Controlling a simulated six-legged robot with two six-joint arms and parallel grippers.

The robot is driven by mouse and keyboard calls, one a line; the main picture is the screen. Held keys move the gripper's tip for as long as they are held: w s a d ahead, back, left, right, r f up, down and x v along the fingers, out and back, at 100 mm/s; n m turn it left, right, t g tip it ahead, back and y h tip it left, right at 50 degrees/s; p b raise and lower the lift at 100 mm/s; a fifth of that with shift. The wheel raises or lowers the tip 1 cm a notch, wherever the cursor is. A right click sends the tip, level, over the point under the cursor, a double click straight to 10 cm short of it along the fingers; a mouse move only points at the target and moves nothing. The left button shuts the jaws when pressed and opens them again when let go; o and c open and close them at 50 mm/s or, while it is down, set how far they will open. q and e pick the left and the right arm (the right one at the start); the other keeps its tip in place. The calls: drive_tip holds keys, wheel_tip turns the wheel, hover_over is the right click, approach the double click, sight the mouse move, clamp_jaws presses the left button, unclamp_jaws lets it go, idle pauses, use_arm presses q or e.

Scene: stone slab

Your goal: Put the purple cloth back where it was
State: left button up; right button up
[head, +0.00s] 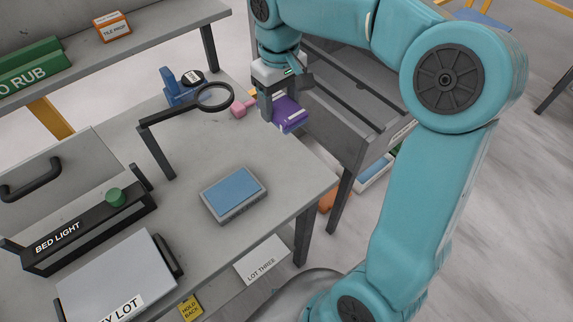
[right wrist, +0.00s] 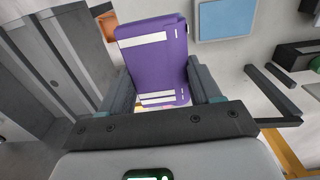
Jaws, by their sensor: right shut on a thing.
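The purple cloth (head: 288,113) is a folded purple block with white bands. My right gripper (head: 265,100) is shut on it and holds it near the far right edge of the slab table (head: 290,175). In the right wrist view the cloth (right wrist: 155,55) stands between the two fingers of the gripper (right wrist: 160,90). Whether the cloth touches the table top cannot be told. My left gripper is not in view.
A magnifier on a black arm (head: 214,97) and a pink object (head: 240,107) are close left of the gripper. A blue-topped block (head: 233,190) lies mid-table. A grey open trough (head: 350,90) stands right. A bed light box (head: 90,230) is at left.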

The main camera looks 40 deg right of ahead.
sight(282, 168)
wheel_tip(282, 168, down, 20)
drive_tip(key=shift+f, duration=0.15)
idle(0.3)
drive_tip(key=shift+f+b, duration=0.1)
drive_tip(key=shift+b, duration=0.25)
drive_tip(key=o, duration=1)
wheel_tip(282, 168, up, 12)
drive_tip(key=shift+r, duration=0.2)
